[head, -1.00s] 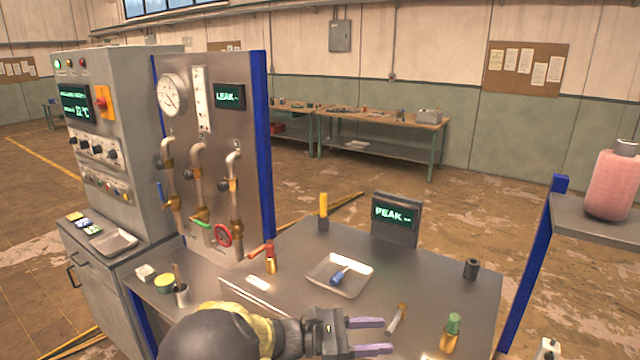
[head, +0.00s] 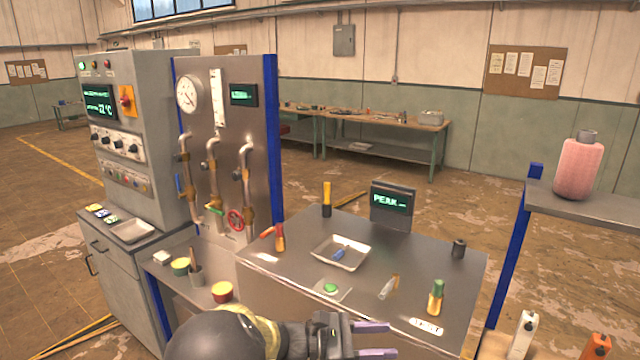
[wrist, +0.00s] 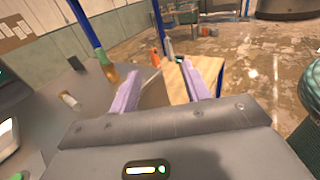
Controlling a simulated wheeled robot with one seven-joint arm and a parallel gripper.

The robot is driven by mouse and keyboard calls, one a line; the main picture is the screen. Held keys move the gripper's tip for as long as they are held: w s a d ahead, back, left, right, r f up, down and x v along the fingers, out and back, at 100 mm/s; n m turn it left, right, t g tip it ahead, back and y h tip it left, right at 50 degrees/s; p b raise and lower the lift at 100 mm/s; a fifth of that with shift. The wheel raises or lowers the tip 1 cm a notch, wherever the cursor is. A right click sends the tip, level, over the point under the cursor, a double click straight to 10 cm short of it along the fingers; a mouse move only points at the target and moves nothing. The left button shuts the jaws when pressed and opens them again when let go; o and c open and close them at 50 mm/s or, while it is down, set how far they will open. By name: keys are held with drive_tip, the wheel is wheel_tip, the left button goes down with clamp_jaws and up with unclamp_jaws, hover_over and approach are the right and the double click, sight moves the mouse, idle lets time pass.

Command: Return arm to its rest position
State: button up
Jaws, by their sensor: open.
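My gripper (head: 376,340) is low in the head view, in front of the metal bench (head: 290,262). Its two purple fingers point right and stand apart with nothing between them. In the wrist view the open fingers (wrist: 172,84) point away over the bench's edge, toward a wooden surface with bottles beyond. My dark forearm lies at the bottom of the head view and hides part of the bench's front.
On the bench are a tray (head: 341,253) with a blue item, a PEAK display (head: 392,206), a green-topped bottle (head: 436,297) and a black cylinder (head: 458,248). A gas panel (head: 228,140) stands left. A shelf (head: 600,197) holding a pink canister (head: 578,166) is right.

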drive_tip(key=s+d+f+m+g+y, duration=0.3)
drive_tip(key=s+d+f+m+y, duration=0.35)
drive_tip(key=f+y, duration=0.2)
drive_tip(key=s+a+r+m+t+y, duration=0.2)
drive_tip(key=s+m+t+y, duration=0.3)
drive_tip(key=m+y, duration=0.4)
drive_tip(key=r+m, duration=0.1)
drive_tip(key=m, duration=0.2)
drive_tip(key=shift+a, duration=0.25)
drive_tip(key=shift+r, duration=0.1)
drive_tip(key=shift+c, duration=0.2)
